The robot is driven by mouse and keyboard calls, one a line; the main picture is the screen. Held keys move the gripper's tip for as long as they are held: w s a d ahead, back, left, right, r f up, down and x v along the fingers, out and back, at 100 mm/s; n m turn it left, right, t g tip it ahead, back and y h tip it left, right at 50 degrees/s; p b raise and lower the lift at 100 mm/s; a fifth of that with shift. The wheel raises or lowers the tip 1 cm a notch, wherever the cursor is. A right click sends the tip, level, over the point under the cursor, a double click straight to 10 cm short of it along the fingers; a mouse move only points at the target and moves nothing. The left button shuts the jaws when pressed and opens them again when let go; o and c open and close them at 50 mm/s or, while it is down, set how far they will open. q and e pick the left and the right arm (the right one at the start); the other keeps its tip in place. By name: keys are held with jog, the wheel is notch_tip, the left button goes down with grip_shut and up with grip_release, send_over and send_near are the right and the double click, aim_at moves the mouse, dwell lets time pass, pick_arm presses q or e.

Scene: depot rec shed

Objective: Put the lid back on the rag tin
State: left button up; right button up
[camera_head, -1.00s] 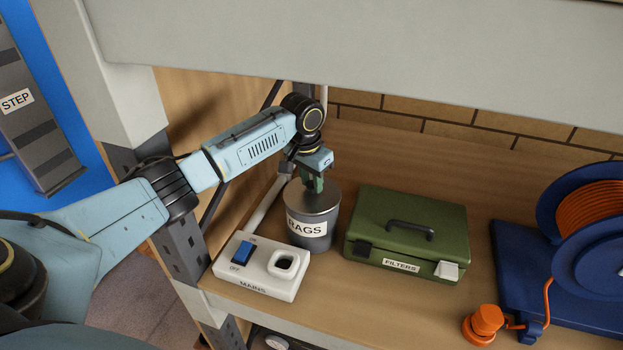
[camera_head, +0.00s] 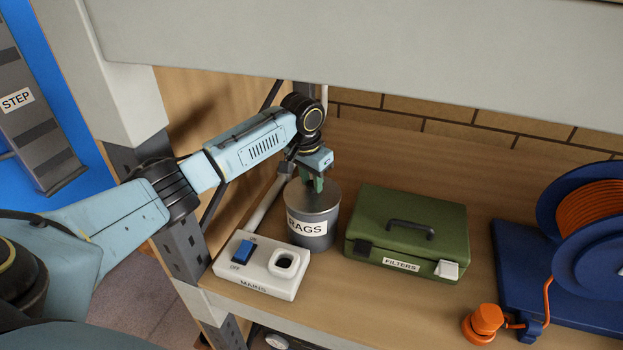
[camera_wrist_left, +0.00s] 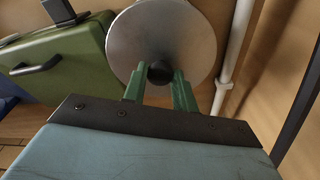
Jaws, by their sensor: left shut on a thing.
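The rag tin (camera_head: 318,242) is a grey metal can with a white RAGS label, upright on the wooden shelf. Its round grey lid (camera_head: 299,201) lies at the tin's top, roughly level. I see no clear gap between them, but cannot tell whether it is fully seated. In the left wrist view the lid (camera_wrist_left: 190,37) is a bright disc with a dark knob (camera_wrist_left: 160,73) in its middle. My left gripper (camera_head: 313,186) points down over the lid, its green fingers shut on the knob. In the wrist view the lid hides the tin. My right gripper is not in view.
A white MAINS switch box (camera_head: 262,270) stands close in front of the tin. A green FILTERS case (camera_head: 450,225) is just to its right. A blue cable reel (camera_head: 520,270) with an orange plug (camera_head: 484,322) is farther right. A grey beam (camera_head: 350,45) crosses above.

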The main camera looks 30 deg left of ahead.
pick_arm(q)
jog(key=shift+f, duration=0.1)
dwell(0.7)
jog(key=o, duration=1.6)
jog(key=shift+r, duration=3.5)
jog(key=shift+c, duration=0.2)
grip_shut()
jog(key=shift+f, duration=0.25)
